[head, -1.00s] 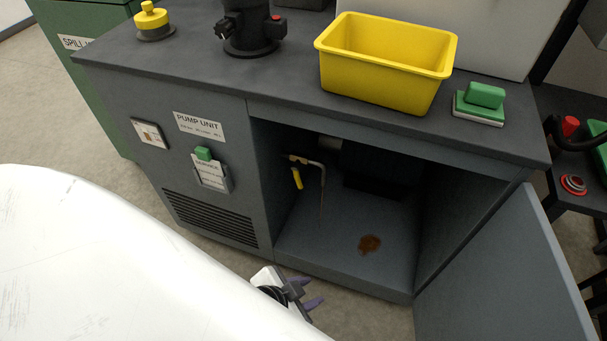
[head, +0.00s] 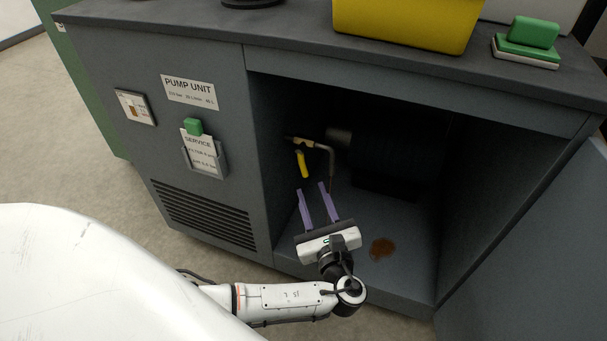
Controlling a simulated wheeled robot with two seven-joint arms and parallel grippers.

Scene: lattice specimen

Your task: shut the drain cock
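The drain cock has a brass body and a yellow lever (head: 303,164) that hangs down, slightly tilted. It sits at the left inside the open cabinet, with a bent metal pipe (head: 329,160) running from it and turning down. My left gripper (head: 314,188) is at the cabinet opening, with its two purple fingers apart and nothing between them. The fingertips point up toward the lever and appear just below it, apart from it. My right gripper is not in view.
A brown puddle (head: 383,247) lies on the cabinet floor. The cabinet door (head: 545,240) stands open at the right. A dark unit (head: 390,150) fills the back. A yellow bin (head: 405,22) and a green block (head: 532,33) stand on top. A service card holder (head: 203,157) is on the front panel.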

